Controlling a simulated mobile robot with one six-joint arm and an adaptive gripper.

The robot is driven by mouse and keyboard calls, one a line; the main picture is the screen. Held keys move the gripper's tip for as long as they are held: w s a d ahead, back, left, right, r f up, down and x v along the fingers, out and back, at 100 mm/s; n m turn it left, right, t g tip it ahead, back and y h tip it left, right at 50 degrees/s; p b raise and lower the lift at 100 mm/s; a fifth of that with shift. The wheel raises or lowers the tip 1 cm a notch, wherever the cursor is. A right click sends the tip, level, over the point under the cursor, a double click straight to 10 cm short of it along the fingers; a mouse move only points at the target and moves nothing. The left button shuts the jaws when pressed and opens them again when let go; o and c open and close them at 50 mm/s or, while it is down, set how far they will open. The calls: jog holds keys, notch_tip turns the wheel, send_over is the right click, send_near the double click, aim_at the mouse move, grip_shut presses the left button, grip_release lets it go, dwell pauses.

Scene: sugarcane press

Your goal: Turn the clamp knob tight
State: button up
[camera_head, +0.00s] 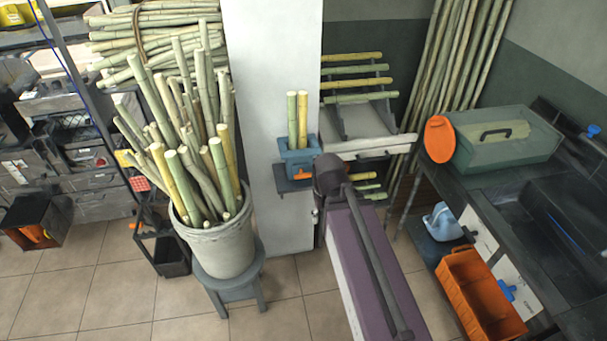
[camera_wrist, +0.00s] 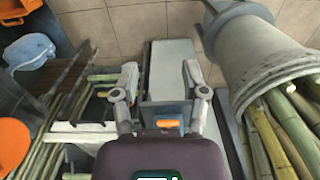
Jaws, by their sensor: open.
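The clamp (camera_head: 297,156) is a blue block on a dark bracket at the white pillar, with two short cane pieces, one green and one yellow, upright in it. Its orange clamp knob (camera_head: 303,168) is on the front. In the wrist view the orange knob (camera_wrist: 167,124) shows low in the middle, against the grey-blue clamp body, partly cut off by my own wrist. My gripper (camera_wrist: 160,72) is open, with one finger on each side of the clamp and nothing visibly held. Whether the fingers touch the clamp cannot be told. In the head view my dark arm end hides the fingers.
A grey bucket (camera_head: 215,245) of canes stands on a stool left of the pillar. A cane rack (camera_head: 360,85) is behind right. A workbench with a green toolbox (camera_head: 505,140) and an orange crate (camera_head: 478,295) are at right. Tiled floor is open at front left.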

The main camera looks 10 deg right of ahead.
jog(key=shift+a, duration=0.2)
jog(key=shift+o, duration=0.6)
jog(key=w+d+f+n+t+h+b, duration=0.35)
jog(key=w+d+t+b, duration=0.35)
jog(key=b, duration=0.3)
jog(key=w+d+f+n+t+h+b, duration=0.2)
jog(key=w+d+f+t+b, duration=0.3)
jog(key=w+b, duration=0.5)
jog(key=a+f+n+t+y+b, duration=0.2)
jog(key=a+n+t+y+b, duration=0.1)
jog(key=n+y+b, duration=0.4)
jog(key=a+f+n+t+y+b, duration=0.3)
jog(key=n+y+b, duration=0.3)
jog(key=n+b, duration=0.3)
jog(key=shift+s+a+f+n+y, duration=0.25)
jog(key=shift+s+a+n+y, duration=0.25)
jog(key=shift+n, duration=0.55)
jog(key=shift+w+a, duration=0.15)
jog(key=shift+w, duration=0.05)
